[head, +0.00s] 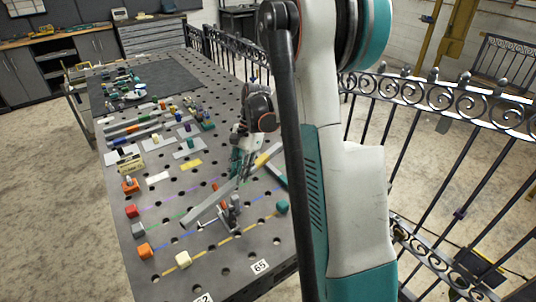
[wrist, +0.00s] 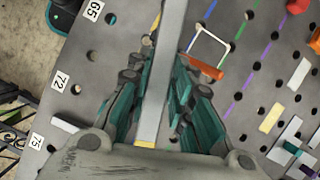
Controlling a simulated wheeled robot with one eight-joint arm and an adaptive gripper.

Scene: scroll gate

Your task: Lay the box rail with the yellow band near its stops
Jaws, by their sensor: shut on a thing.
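My gripper (head: 240,172) is shut on a long grey box rail (head: 207,204) and holds it over the perforated table. The rail slants from lower left to upper right in the head view, with a yellow band (head: 268,153) towards its upper right end. In the wrist view the rail (wrist: 166,65) runs between the two teal fingers (wrist: 162,85), and the yellow band (wrist: 145,144) shows near the palm. Small blocks that may be stops stand on the table: cream (head: 183,259), orange (head: 144,250), grey (head: 138,229), red (head: 131,211) and teal (head: 282,206). The rail's height is unclear.
Coloured lines cross the perforated table (head: 205,270). A grey fixture (head: 231,216) stands close to the rail. In the wrist view an orange-handled piece (wrist: 202,67) lies beside the right finger. Numbered labels (head: 260,266) mark the near edge. More parts lie farther back, and an iron fence (head: 465,110) is at right.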

